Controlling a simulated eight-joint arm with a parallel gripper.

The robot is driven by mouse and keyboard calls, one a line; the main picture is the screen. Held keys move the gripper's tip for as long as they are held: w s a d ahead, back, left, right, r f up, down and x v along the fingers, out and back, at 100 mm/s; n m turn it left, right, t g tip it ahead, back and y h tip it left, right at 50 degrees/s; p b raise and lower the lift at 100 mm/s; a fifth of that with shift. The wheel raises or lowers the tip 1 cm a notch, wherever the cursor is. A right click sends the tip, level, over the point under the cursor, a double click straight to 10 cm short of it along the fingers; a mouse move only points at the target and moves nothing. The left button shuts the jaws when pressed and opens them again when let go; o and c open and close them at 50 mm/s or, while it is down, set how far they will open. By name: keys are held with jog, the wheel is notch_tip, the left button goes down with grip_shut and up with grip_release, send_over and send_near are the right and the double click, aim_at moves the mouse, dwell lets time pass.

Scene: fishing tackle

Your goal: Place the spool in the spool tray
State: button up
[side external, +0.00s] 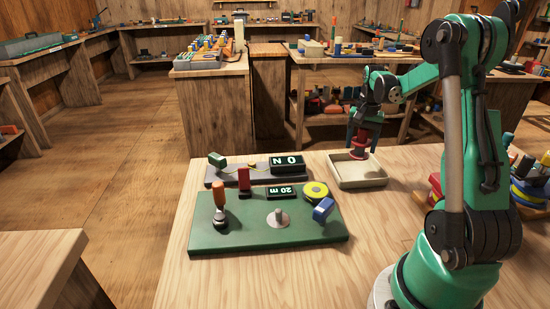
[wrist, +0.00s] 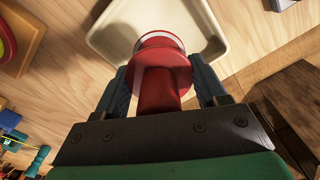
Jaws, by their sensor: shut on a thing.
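A red spool (side external: 360,143) is held upright between the fingers of my gripper (side external: 364,127). In the wrist view the red spool (wrist: 162,66) sits between the two dark blue fingers of my gripper (wrist: 162,92), which press on its sides. The spool tray (side external: 372,178) is a shallow cream tray on the table, right of the green board. The spool is over the tray's back part; I cannot tell whether its bottom touches the tray floor. The tray (wrist: 108,38) also shows beyond the spool in the wrist view, and its visible floor is empty.
A green board (side external: 300,236) with an orange-handled tool (side external: 219,194), a peg (side external: 278,218), a yellow ring (side external: 315,191) and a "20 m" display (side external: 281,193) lies left of the tray. A grey strip with another display (side external: 287,163) is behind it. Colourful items (side external: 530,180) stand at right.

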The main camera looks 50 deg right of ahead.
aim_at(356, 171)
jog(key=shift+f, duration=2.35)
jog(key=shift+f, duration=0.15)
jog(key=o, duration=1.3)
